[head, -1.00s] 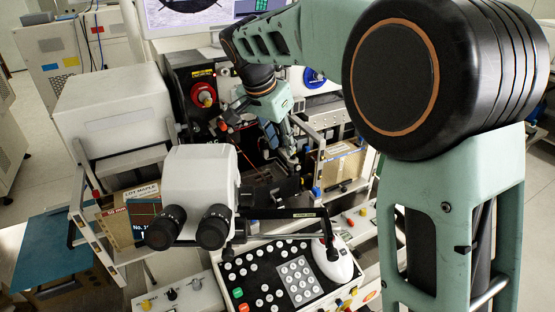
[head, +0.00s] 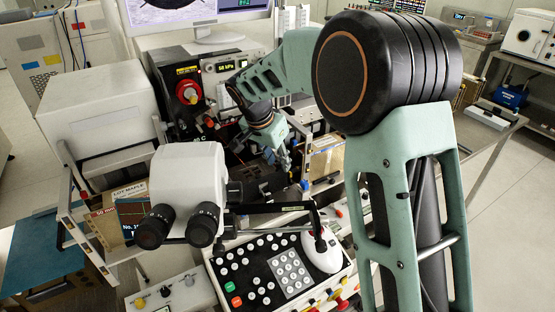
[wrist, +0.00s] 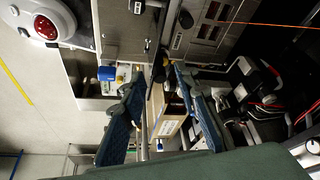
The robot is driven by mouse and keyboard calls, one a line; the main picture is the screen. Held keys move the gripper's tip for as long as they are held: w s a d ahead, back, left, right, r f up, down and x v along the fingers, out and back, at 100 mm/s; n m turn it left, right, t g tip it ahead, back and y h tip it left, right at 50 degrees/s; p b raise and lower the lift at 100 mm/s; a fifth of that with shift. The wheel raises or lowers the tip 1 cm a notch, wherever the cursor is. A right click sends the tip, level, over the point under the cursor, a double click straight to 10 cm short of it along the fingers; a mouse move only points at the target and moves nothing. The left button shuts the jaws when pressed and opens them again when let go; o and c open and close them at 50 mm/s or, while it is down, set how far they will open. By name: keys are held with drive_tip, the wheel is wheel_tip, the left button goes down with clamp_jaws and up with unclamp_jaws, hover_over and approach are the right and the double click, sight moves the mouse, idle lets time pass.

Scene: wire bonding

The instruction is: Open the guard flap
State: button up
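My gripper (head: 284,160) is over the middle of the wire bonder, right of the white microscope head (head: 187,180), pointing down. In the wrist view my gripper (wrist: 158,84) has its two dark blue fingers spread apart, with nothing clearly held between them. A cardboard box (wrist: 166,118) and a thin grey bar show in the gap, seemingly beyond the fingertips. I cannot make out the guard flap for certain; my arm and gripper cover part of the bonder's work area in the head view.
A black keypad panel (head: 275,270) with a white mouse-like control (head: 322,250) lies in front. A black arm with a label (head: 275,208) crosses above it. A red knob (head: 188,92) is on the bonder's front. Another cardboard box (head: 325,158) stands right of my gripper.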

clamp_jaws()
